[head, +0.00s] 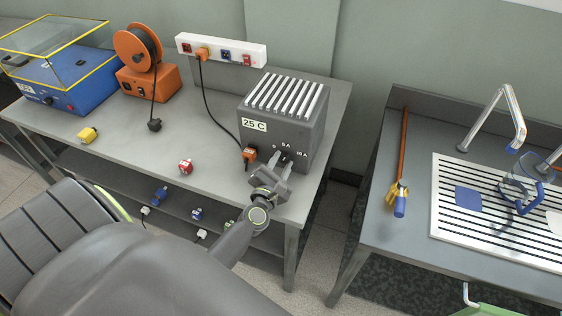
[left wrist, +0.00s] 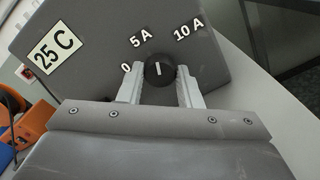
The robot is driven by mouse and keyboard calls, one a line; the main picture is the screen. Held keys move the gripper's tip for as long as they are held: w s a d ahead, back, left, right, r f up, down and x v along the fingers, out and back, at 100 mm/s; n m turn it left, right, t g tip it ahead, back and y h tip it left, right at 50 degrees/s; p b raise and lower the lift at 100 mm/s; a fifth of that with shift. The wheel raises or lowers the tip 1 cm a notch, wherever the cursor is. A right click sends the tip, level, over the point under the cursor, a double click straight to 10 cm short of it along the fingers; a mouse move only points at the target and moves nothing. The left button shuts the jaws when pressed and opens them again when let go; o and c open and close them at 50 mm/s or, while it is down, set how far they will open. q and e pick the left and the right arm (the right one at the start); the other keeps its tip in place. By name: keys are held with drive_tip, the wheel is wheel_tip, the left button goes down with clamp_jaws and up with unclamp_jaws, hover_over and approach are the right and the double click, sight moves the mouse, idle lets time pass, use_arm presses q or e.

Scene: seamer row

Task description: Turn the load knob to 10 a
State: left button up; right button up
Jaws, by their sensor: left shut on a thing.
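The load box (head: 283,122) is a grey block with a ribbed top and a "25 C" label, at the back right of the left bench. Its black load knob (left wrist: 160,73) carries a white mark, with the labels 0, 5 A and 10 A around it. In the left wrist view the mark points straight up, between 5 A and 10 A. My left gripper (left wrist: 158,88) is shut on the knob, one finger on each side. In the head view the left gripper (head: 279,165) reaches the box front and largely hides the knob. My right gripper is not in view.
An orange plug (head: 249,154) with a black cable sits at the box's front left. A power strip (head: 221,50) is on the wall. A red plug (head: 185,166) and a yellow plug (head: 88,134) lie on the bench. An orange cable reel (head: 146,68) stands farther left.

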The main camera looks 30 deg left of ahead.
use_arm(q)
drive_tip(key=m+p, duration=0.1)
drive_tip(key=m, duration=0.2)
drive_tip(key=shift+m, duration=0.4)
drive_tip(key=shift+m+p, duration=0.55)
drive_tip(key=shift+m, duration=1.25)
drive_tip(key=shift+f, duration=0.1)
drive_tip(key=o, duration=1)
drive_tip(key=shift+c, duration=0.2)
